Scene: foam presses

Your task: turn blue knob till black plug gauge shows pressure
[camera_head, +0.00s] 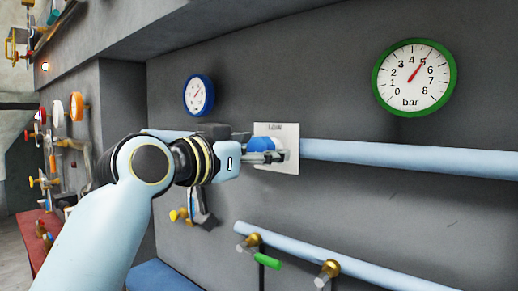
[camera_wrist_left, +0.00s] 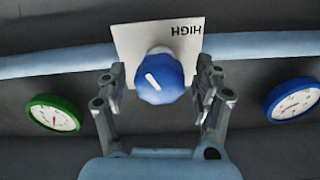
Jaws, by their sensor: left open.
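The blue knob (camera_head: 262,144) sits on a white plate (camera_head: 290,160) on the grey wall, in line with a pale blue pipe. In the left wrist view the blue knob (camera_wrist_left: 160,82) has a white pointer mark, and the plate reads HIGH upside down. My left gripper (camera_head: 272,155) is open, its fingers on either side of the knob; I cannot tell whether they touch it. A green-rimmed gauge in bar (camera_head: 414,77) has its needle near 5. A blue-rimmed gauge (camera_head: 198,95) is too small to read. I see no gauge marked by a black plug. My right gripper is out of view.
A lower pale blue pipe (camera_head: 345,268) carries brass fittings, one with a green handle (camera_head: 267,261). Orange and white gauges (camera_head: 76,106) and several valves line the wall at left. A red bench (camera_head: 32,236) stands at lower left.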

